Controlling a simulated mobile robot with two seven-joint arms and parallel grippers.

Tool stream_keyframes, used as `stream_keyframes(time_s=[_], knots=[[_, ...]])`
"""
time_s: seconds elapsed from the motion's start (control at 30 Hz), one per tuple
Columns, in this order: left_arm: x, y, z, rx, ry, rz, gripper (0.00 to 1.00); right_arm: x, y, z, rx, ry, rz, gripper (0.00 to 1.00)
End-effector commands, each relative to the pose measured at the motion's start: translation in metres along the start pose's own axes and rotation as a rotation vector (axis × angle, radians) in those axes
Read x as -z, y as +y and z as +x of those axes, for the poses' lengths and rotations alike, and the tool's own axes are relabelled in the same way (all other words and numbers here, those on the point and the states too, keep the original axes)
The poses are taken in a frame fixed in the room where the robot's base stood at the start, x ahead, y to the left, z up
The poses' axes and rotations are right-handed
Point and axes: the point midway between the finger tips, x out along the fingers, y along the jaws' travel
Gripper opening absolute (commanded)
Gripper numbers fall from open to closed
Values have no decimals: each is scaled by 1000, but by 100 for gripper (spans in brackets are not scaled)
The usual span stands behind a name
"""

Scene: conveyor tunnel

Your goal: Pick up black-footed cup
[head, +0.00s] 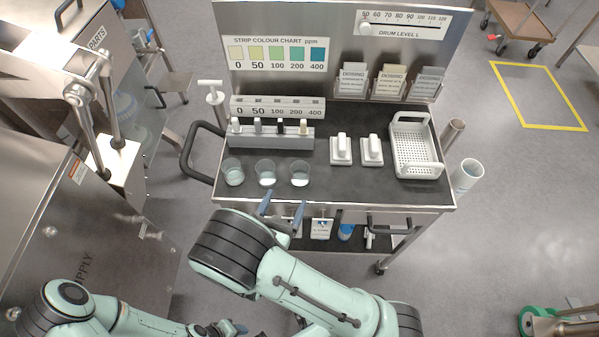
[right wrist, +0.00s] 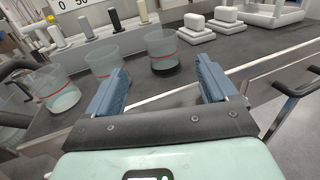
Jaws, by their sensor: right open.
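Three clear cups stand upright in a row near the front edge of the cart top. In the right wrist view, the rightmost cup (right wrist: 163,52) has a red band and a dark foot; it also shows in the head view (head: 299,173). The middle cup (head: 265,172) and left cup (head: 233,172) stand beside it. My right gripper (head: 282,208) is open and empty, just in front of the cart's front edge, with its blue fingers (right wrist: 162,88) pointing toward the cups, apart from them. My left gripper (head: 232,328) is low at the bottom edge, partly cut off.
White blocks (head: 341,150) and a white perforated tray (head: 416,150) stand to the right. The cart's front rail (head: 350,207) lies between my right gripper and the cups. A steel cabinet (head: 90,230) stands at left.

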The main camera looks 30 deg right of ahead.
Motion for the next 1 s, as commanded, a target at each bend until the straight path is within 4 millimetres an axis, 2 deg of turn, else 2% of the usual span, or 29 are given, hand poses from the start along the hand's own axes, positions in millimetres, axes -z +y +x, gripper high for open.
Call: stream_keyframes(time_s=[0.1,0.37,0.6,0.73,0.93,0.97,1.0], knots=[[2,3,-5,-1,4,2,43,-2,0,20,3,-1,2,86],[4,5,-9,-2,7,3,43,-1,-1,41,4,1,1,86],[9,10,-20,-5,14,5,43,-4,-4,76,4,1,2,86],[10,11,-21,-5,15,6,43,-2,-3,84,2,2,2,86],[9,10,-20,-5,14,5,43,-2,-3,84,1,3,2,86],[9,10,-20,-5,14,5,43,-2,-3,84,1,3,2,82],[9,10,-20,-5,14,5,43,-2,-3,84,1,3,2,69]])
